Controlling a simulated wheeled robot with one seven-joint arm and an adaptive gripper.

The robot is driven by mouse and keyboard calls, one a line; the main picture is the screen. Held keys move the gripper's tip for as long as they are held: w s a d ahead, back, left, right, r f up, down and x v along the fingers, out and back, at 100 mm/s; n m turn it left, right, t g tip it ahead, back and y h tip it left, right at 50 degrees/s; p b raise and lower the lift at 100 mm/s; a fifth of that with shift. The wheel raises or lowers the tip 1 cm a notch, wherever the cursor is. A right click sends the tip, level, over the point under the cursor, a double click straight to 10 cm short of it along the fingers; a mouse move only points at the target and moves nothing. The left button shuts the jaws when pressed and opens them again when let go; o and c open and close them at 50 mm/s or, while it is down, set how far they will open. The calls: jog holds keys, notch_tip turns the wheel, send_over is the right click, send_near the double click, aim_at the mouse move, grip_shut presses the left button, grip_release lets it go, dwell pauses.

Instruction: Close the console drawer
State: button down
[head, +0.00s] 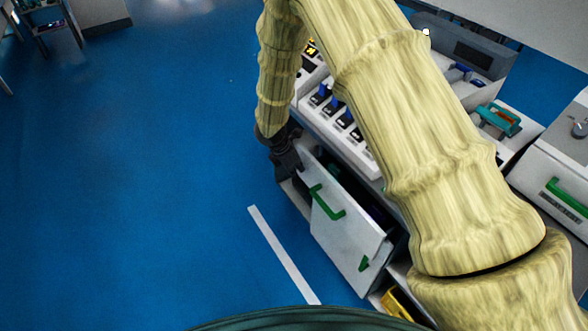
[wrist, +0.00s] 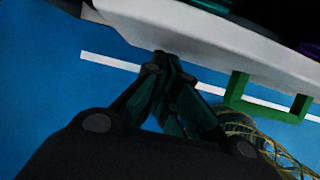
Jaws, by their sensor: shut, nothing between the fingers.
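The console drawer (head: 345,233) has a white front with a green handle (head: 328,203) and stands pulled out from the console, with a dark gap behind its front. My gripper (head: 291,170) is at the drawer front's far upper corner, at the left in the head view. In the wrist view the shut fingertips (wrist: 167,58) reach the lower edge of the white drawer front (wrist: 190,40); I cannot tell whether they touch it. The green handle also shows there (wrist: 268,100), to the right of the fingers. My gripper holds nothing. My arm hides part of the console.
The console top (head: 335,118) carries several switches with blue parts. A grey box with a green handle (head: 565,190) stands at the right. A yellow object (head: 398,306) is low near the drawer. The blue floor to the left is clear, with a white line (head: 283,255).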

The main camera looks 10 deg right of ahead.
aim_at(305, 161)
jog(key=d, duration=0.1)
jog(key=w+d, duration=0.1)
jog(key=d, duration=0.2)
jog(key=shift+w+d+p, duration=0.2)
jog(key=shift+w+p, duration=0.1)
jog(key=shift+p, duration=0.05)
jog(key=shift+a, duration=0.2)
